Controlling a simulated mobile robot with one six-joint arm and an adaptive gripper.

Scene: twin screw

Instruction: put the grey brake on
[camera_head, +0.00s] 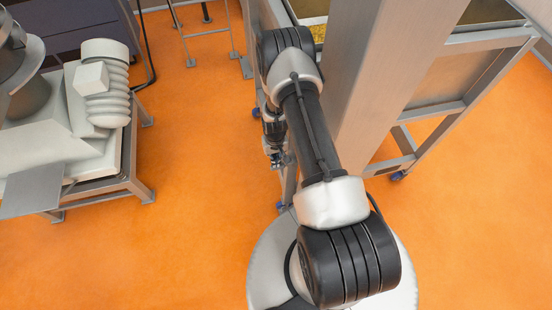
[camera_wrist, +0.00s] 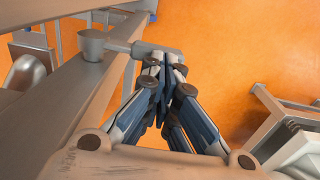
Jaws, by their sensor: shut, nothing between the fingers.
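A grey lever (camera_wrist: 122,46), which looks like the grey brake, shows in the wrist view. It has a round hub (camera_wrist: 92,44) on a metal frame beam, and its arm points right over the floor. My gripper (camera_wrist: 165,66) is shut and empty, with its fingertips at the free end of the lever. I cannot tell whether they touch it. In the head view my gripper (camera_head: 277,162) hangs low beside the steel frame; the lever cannot be made out there.
A steel column (camera_head: 365,75) and its wheeled frame (camera_head: 425,135) stand close to the right of my arm. A pale machine (camera_head: 60,140) on a metal stand (camera_head: 130,180) is at the left. Open orange floor (camera_head: 200,130) lies between them.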

